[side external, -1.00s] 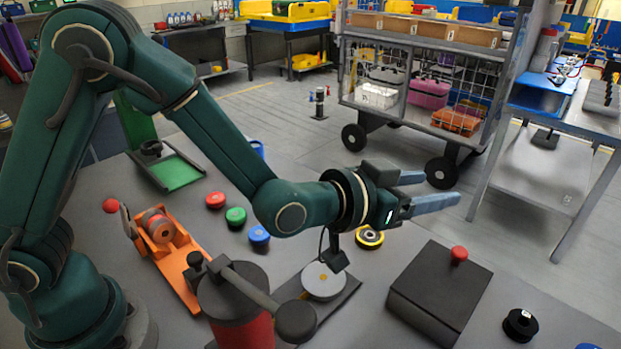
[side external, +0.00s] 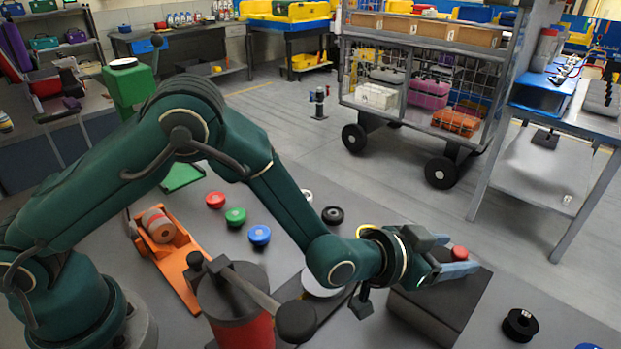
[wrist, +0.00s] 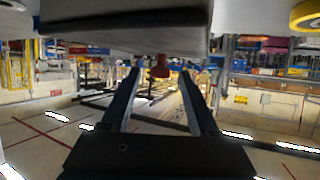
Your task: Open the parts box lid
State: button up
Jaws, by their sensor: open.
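The parts box (side external: 462,310) is a dark grey box on the table, and its lid looks shut. A red knob (side external: 459,252) stands on top of it. My gripper (side external: 462,268) is open and level with the lid, its blue fingers pointing right, at the knob. In the wrist view the box (wrist: 125,38) fills the top, and the red knob (wrist: 160,68) shows between the tips of my open fingers (wrist: 160,76). I cannot tell whether the fingers touch the knob. My wrist hides part of the box's left side.
A red cylinder with a lever (side external: 240,315) and an orange fixture (side external: 180,260) stand left of the box. Red, green and blue round parts (side external: 236,216) lie behind. A black spool (side external: 520,325) lies right of the box. A wheeled cart (side external: 420,90) stands beyond the table.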

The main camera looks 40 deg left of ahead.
jog(key=shift+c, duration=0.3)
grip_shut()
dwell(1.2)
